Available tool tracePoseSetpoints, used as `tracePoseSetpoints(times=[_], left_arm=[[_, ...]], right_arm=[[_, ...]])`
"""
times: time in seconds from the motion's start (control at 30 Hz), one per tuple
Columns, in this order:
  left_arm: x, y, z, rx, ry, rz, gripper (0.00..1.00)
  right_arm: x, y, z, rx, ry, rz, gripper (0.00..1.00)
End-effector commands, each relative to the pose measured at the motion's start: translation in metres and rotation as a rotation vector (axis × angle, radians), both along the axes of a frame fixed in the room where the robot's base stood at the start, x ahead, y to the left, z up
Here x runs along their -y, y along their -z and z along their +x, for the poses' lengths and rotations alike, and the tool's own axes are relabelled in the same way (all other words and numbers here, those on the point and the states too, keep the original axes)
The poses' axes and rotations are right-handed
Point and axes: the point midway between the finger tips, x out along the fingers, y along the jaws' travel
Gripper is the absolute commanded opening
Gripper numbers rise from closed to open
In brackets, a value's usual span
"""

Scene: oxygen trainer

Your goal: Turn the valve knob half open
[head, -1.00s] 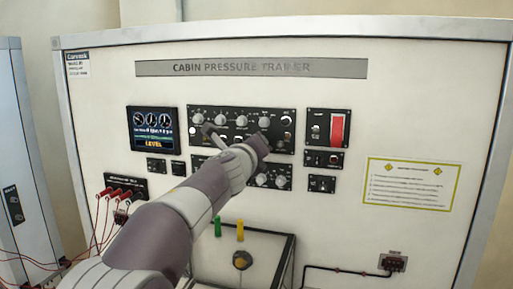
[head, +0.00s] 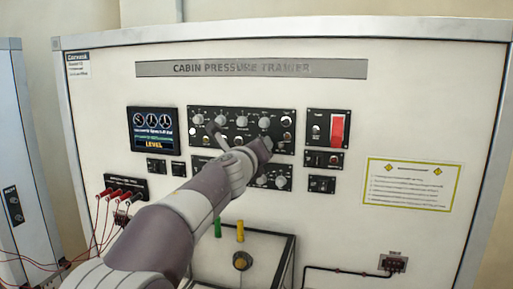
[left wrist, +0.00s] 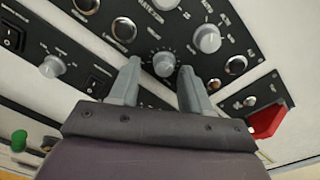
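The left gripper (head: 239,134) is in front of the upper control panel (head: 190,148) of the cabin pressure trainer. Its two fingers are spread apart. In the left wrist view, a small grey knob with dial marks around it (left wrist: 163,64) sits between and just past the fingertips of the left gripper (left wrist: 160,75). I see a gap on both sides, and I cannot tell whether either finger touches it. In the head view this knob is mostly hidden by the hand. No readable label shows which knob is the valve knob. My right gripper is not in view.
Other grey knobs, such as one at the upper right (left wrist: 207,39), crowd the panel. A red switch cover (head: 337,129) is to the right. Red plugs with cables (head: 115,193) are at the lower left. A yellow-bordered placard (head: 410,185) is far right.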

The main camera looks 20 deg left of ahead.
Motion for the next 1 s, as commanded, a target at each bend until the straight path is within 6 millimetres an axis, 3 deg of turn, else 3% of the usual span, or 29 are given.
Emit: tracePoseSetpoints(times=[0.37, 0.57, 0.8, 1.0], left_arm=[[0.000, -0.004, -0.010, 0.009, 0.000, 0.000, 0.47], [-0.001, -0.004, -0.058, 0.011, 0.001, 0.000, 0.47], [-0.001, -0.008, -0.114, 0.008, 0.000, 0.000, 0.47], [-0.002, -0.007, -0.128, 0.006, 0.000, 0.000, 0.47]], right_arm=[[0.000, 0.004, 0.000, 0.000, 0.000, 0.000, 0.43], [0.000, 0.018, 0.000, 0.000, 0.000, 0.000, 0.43], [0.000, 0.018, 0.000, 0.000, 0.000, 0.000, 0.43], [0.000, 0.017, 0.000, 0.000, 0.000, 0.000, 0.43]])
